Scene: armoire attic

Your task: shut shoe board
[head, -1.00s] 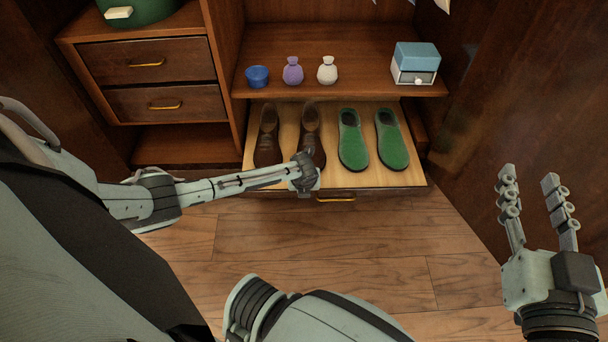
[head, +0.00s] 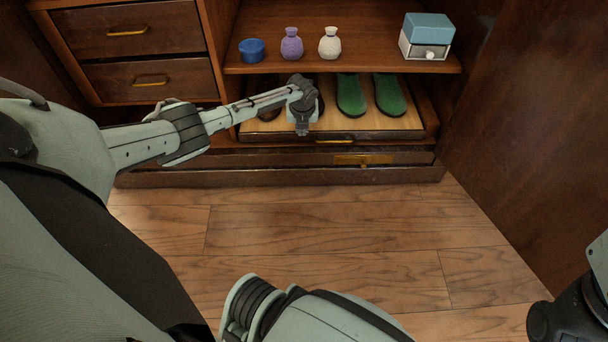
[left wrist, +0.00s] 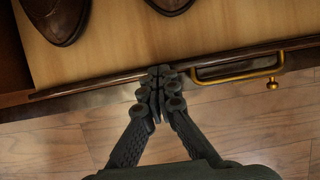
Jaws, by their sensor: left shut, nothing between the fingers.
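The shoe board (head: 373,124) is a light wooden pull-out board with a dark front edge and a brass handle (head: 335,141). It sits partly under the shelf, with its front part still out. A pair of green shoes (head: 352,97) stands on it, their far ends under the shelf. Brown shoes (left wrist: 62,20) are on its left part, mostly hidden by my arm in the head view. My left gripper (head: 302,128) is shut and empty at the board's front edge, left of the handle; its fingertips (left wrist: 157,80) look to touch that edge.
Above the board, a shelf (head: 375,62) holds a blue jar (head: 252,50), a purple vase (head: 292,45), a white vase (head: 330,45) and a small box (head: 427,38). A lower drawer front (head: 400,158) lies beneath. The floor in front (head: 340,225) is clear. A door panel (head: 530,130) stands at right.

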